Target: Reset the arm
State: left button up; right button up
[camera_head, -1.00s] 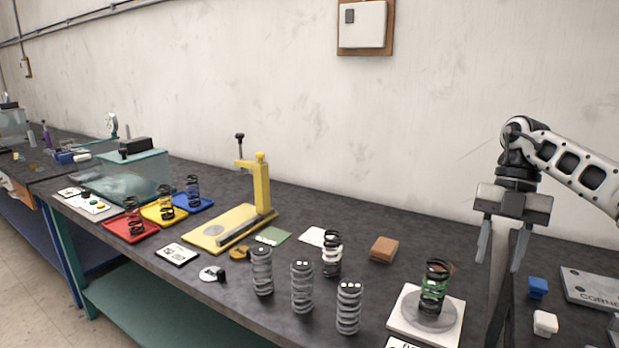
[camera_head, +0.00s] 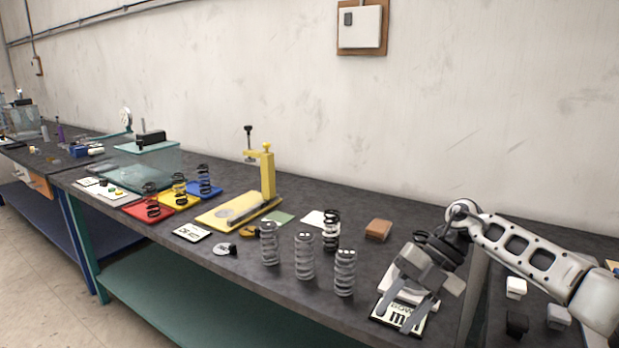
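My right gripper (camera_head: 394,320) is at the right end of the dark workbench (camera_head: 300,222), tilted, with its two fingers pointing down and spread apart. I see nothing between the fingers. They overlap a printed card (camera_head: 416,324) at the bench's front edge; I cannot tell whether they touch it. The gripper covers most of the white square plate (camera_head: 388,285), and the green-and-black spring is hidden. Grey springs (camera_head: 304,256) stand upright left of the gripper. A black-and-white spring (camera_head: 331,230) stands behind them. My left gripper is out of view.
A yellow press (camera_head: 268,178) stands mid-bench. Red (camera_head: 133,210), yellow (camera_head: 192,199) and blue (camera_head: 214,190) trays with dark springs are to its left. A brown block (camera_head: 378,230) lies behind the gripper. Small white (camera_head: 516,287) and black (camera_head: 517,322) blocks are at the right.

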jog(key=s+a+f+m+t+y, duration=0.2)
jog(key=s+a+m+t+y, duration=0.15)
jog(key=a+y, duration=0.4)
jog(key=s+a+f+m+t+y, duration=0.1)
jog(key=s+a+m+t+y, duration=0.3)
jog(key=a, duration=0.7)
jog(key=s+d+f+m+t+h, duration=0.3)
jog(key=d+f+m+t+h, duration=0.75)
jog(key=m, duration=0.65)
jog(key=s+d+f+m+g+h, duration=0.2)
jog(key=s+d+f+h, duration=0.1)
jog(key=s, duration=0.3)
jog(key=s+d+f+m+g+h, duration=0.2)
jog(key=s+d+f+m, duration=0.1)
jog(key=s+d+f, duration=0.1)
jog(key=shift+s+d+f+h, duration=0.35)
jog(key=shift+s+f, duration=0.3)
jog(key=shift+s, duration=0.6)
